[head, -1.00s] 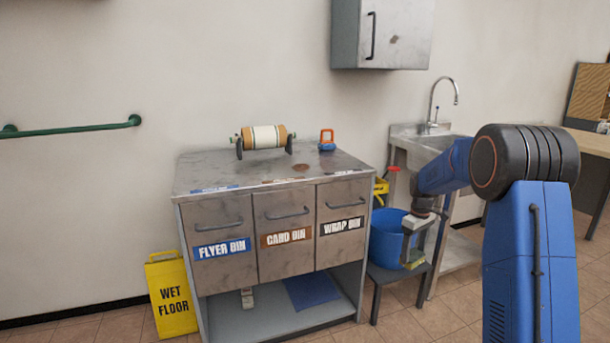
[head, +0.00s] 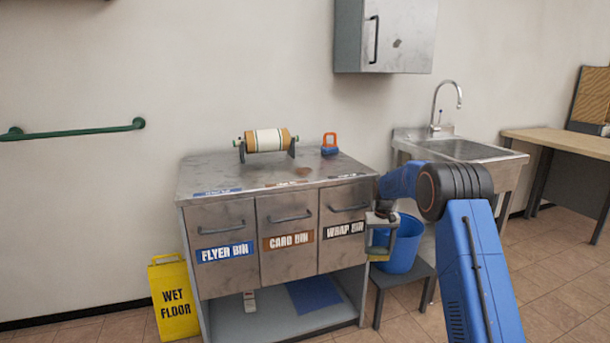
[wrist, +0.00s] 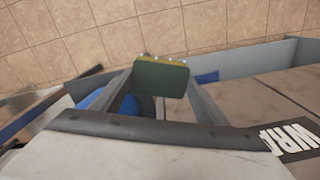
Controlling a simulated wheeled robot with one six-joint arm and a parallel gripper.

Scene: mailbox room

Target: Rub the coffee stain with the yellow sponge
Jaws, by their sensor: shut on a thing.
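The coffee stain (head: 303,171) is a small brown patch on the metal top of the bin cabinet (head: 250,181), in front of the orange-and-white roller. My gripper (head: 380,250) is at the cabinet's right front corner, below the level of its top. It is shut on the yellow sponge (wrist: 163,60), which shows a dark green face and a thin yellow edge between the two fingers (wrist: 160,90) in the wrist view. In the head view the sponge is small and partly hidden by the gripper. The sponge is apart from the stain.
A roller on a stand (head: 266,140) and an orange-and-blue object (head: 329,146) stand at the back of the top. A blue bucket (head: 405,245) sits on a low stool (head: 405,277) right of the cabinet. A sink (head: 460,148) stands behind. A wet floor sign (head: 174,297) is at left.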

